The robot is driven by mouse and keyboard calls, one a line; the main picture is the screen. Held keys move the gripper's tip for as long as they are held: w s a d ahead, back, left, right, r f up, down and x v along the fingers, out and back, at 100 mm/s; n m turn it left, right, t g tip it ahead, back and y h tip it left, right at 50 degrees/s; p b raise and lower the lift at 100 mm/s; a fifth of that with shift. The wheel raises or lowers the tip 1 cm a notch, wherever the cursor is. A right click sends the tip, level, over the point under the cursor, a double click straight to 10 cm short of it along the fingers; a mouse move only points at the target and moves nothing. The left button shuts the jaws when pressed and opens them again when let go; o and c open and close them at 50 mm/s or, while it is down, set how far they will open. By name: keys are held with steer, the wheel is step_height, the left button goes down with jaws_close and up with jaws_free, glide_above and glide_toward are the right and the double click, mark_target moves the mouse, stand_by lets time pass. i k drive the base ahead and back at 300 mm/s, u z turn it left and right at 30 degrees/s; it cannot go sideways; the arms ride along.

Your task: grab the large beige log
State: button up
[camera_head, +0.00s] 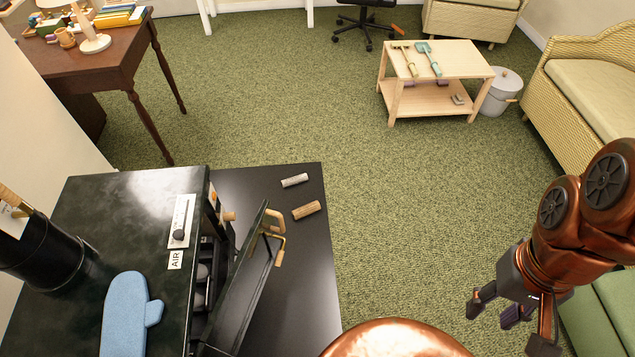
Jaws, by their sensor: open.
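A beige-brown log (306,210) lies on the black hearth pad (290,290), near the pad's right edge. A pale grey log (294,180) of similar length, a little slimmer, lies just beyond it. Both lie on their sides and do not touch. My gripper (510,325) is at the lower right, open and empty, pointing down over the green carpet. It is well apart from both logs, to their right and nearer to me.
A dark stove (130,200) stands left of the logs, its door (243,280) swung open over the pad. A blue oven mitt (127,315) lies on its top. A low wooden table (440,62), wicker seats (590,90) and a desk (90,55) stand farther back. Carpet between is clear.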

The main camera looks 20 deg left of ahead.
mark_target(311, 208)
steer(key=i, duration=1.65)
steer(key=u, duration=3.25)
